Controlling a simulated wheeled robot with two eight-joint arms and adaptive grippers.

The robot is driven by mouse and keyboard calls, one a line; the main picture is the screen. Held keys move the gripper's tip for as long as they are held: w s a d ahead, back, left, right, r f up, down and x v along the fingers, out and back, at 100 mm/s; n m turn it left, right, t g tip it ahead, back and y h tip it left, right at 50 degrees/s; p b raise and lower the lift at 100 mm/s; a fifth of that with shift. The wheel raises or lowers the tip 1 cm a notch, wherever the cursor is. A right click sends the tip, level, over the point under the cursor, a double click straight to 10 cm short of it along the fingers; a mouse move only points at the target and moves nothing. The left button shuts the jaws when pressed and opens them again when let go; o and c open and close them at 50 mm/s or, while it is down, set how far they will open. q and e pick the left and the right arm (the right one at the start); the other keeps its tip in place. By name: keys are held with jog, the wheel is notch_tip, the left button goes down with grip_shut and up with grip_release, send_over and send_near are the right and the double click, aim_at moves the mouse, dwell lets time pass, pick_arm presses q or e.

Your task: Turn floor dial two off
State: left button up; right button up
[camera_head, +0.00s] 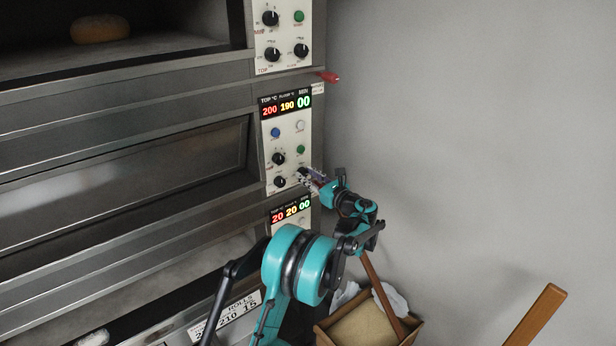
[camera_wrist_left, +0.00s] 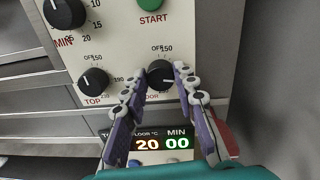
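The oven's middle control panel (camera_head: 289,143) has a lit display reading 200, 190 and 00. Its floor dial (camera_wrist_left: 160,75) is a round black knob at the panel's lower right, with OFF and 50 printed above it. Its pointer direction is not clear. My left gripper (camera_head: 310,178) is at this dial and partly covers it in the head view. In the left wrist view, the left gripper's fingertips (camera_wrist_left: 160,71) stand on either side of the knob with slight gaps. The top dial (camera_wrist_left: 93,81) is just left. My right gripper is not in view.
A timer knob (camera_wrist_left: 64,12) and green START button (camera_wrist_left: 150,3) sit above. The lower display (camera_head: 291,212) reads 20, 20 and 00. A red object (camera_head: 328,77) sticks out higher up. A wooden bin (camera_head: 362,325) stands below right, beside the plain wall.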

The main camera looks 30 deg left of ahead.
pick_arm(q)
grip_shut()
jog(key=shift+s+f+n+t+h+b, duration=0.15)
jog(key=shift+n+b, duration=0.95)
jog(key=shift+n, duration=2.15)
jog(key=shift+n+t+h+b, duration=0.1)
jog(key=shift+n+b, duration=1.05)
jog(key=shift+n, duration=2.05)
jog(key=shift+s+f+n+t+h+b, duration=0.15)
jog(key=shift+n+b, duration=0.95)
jog(key=shift+n, duration=2.15)
jog(key=shift+w+r, duration=0.1)
jog(key=o, duration=0.9)
grip_release()
jog(key=shift+a, duration=0.1)
jog(key=shift+c, duration=0.2)
